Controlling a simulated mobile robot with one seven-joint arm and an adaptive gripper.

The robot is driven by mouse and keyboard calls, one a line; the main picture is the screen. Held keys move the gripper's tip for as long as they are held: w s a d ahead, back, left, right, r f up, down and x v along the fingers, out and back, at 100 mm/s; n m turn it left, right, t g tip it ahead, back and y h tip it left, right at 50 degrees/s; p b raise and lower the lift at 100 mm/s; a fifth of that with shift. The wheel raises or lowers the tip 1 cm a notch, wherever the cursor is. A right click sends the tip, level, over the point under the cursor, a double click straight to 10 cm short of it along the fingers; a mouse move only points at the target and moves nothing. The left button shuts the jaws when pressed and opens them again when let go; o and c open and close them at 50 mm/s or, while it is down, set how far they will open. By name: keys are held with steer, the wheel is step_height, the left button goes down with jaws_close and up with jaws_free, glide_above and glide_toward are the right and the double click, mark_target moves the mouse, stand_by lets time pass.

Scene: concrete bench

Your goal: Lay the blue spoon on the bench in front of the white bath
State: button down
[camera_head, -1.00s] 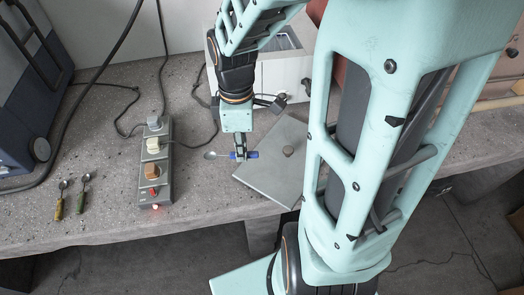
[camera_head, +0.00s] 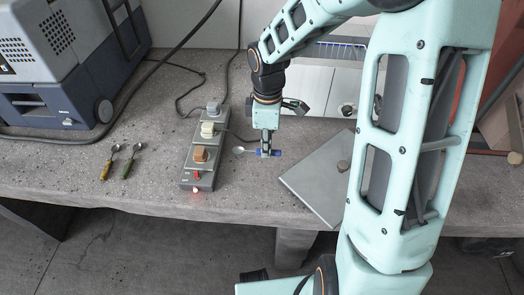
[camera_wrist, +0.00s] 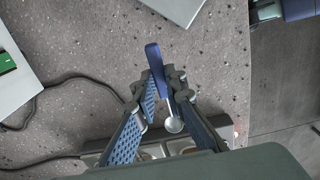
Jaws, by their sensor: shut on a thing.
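My gripper (camera_head: 267,149) is shut on the blue spoon (camera_head: 276,153), across its blue handle. The spoon's metal bowl points left, toward the power strip. The wrist view shows the spoon (camera_wrist: 155,62) between the fingertips of my gripper (camera_wrist: 161,84), with the bowl toward the palm. The spoon looks near the bench top (camera_head: 160,100); I cannot tell whether it touches. The white bath (camera_head: 312,84) stands behind my gripper, its upper part partly hidden by my arm.
A grey lid (camera_head: 310,182) with a round knob lies right of the spoon. A power strip (camera_head: 200,178) with several plugs and a red light stands left. Two other spoons, orange-handled (camera_head: 105,170) and green-handled (camera_head: 128,168), lie farther left. A grey-blue machine (camera_head: 60,100) stands at the back left.

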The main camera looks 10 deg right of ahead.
mark_target(262, 161)
steer(key=shift+w+a+f, duration=0.25)
steer(key=shift+w+f, duration=0.15)
steer(key=shift+f, duration=0.2)
steer(key=shift+w+a+f, duration=0.2)
steer(key=shift+w+f, duration=0.2)
steer(key=shift+f, duration=0.2)
steer(key=shift+w+f+b, duration=0.1)
steer(key=shift+f+b, duration=0.45)
steer(key=shift+f, duration=0.95)
steer(key=shift+f, duration=0.2)
steer(key=c, duration=2)
jaws_free()
steer(key=shift+r, duration=0.1)
step_height(262, 161, up, 12)
steer(key=p, duration=0.2)
steer(key=shift+r+p, duration=0.1)
steer(key=shift+p, duration=0.3)
